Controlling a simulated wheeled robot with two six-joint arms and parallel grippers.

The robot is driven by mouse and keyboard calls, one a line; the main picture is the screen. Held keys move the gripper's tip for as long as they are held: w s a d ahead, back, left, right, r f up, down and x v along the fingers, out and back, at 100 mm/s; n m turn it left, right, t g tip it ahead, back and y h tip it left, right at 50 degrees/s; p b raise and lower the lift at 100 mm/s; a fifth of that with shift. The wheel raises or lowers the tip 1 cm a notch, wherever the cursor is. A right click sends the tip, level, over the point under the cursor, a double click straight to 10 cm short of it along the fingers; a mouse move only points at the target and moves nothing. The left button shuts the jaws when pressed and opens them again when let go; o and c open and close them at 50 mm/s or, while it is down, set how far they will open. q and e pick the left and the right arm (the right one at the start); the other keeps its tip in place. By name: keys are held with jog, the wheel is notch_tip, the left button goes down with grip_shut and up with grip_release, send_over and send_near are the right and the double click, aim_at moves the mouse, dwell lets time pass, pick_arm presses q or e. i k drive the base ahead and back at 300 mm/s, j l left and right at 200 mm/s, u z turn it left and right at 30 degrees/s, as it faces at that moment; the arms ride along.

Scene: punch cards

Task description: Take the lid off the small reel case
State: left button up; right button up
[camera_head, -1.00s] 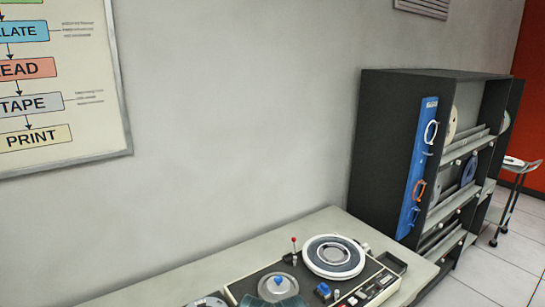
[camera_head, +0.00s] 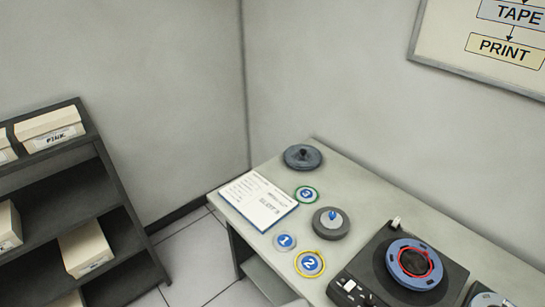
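A dark grey round case (camera_head: 302,157) with a black knob on top sits at the back left corner of the table (camera_head: 372,212). A grey round case (camera_head: 331,223) with a lighter centre and a blue knob sits nearer, to its right. Both look closed from here. I cannot tell which is the small reel case. Neither of my grippers is in view.
Round markers numbered 1 (camera_head: 284,241), 2 (camera_head: 309,264) and 3 (camera_head: 306,194) lie around the blue-knobbed case. A printed sheet (camera_head: 258,201) lies at the left edge. A tape deck with a blue reel (camera_head: 414,264) stands right. A shelf (camera_head: 62,195) with boxes is far left.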

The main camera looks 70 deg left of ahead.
aim_at(297, 157)
jog(key=u, duration=2.1)
jog(key=j+z, duration=0.1)
jog(key=z, duration=0.35)
jog(key=i+j+z, duration=0.1)
jog(key=z, duration=0.35)
jog(key=j+z, duration=0.1)
jog(key=z, duration=0.4)
jog(key=j+z, duration=0.25)
jog(key=j, duration=0.2)
jog(key=j+z, duration=0.2)
jog(key=j, duration=0.25)
jog(key=k+j+z, duration=0.25)
jog(key=j, duration=0.15)
jog(key=j+z, duration=0.25)
jog(key=j, duration=0.2)
jog(key=k+j, duration=0.1)
jog(key=j, duration=0.25)
jog(key=k+j, duration=0.1)
jog(key=j, duration=0.2)
jog(key=k+j, duration=0.1)
jog(key=j, duration=0.25)
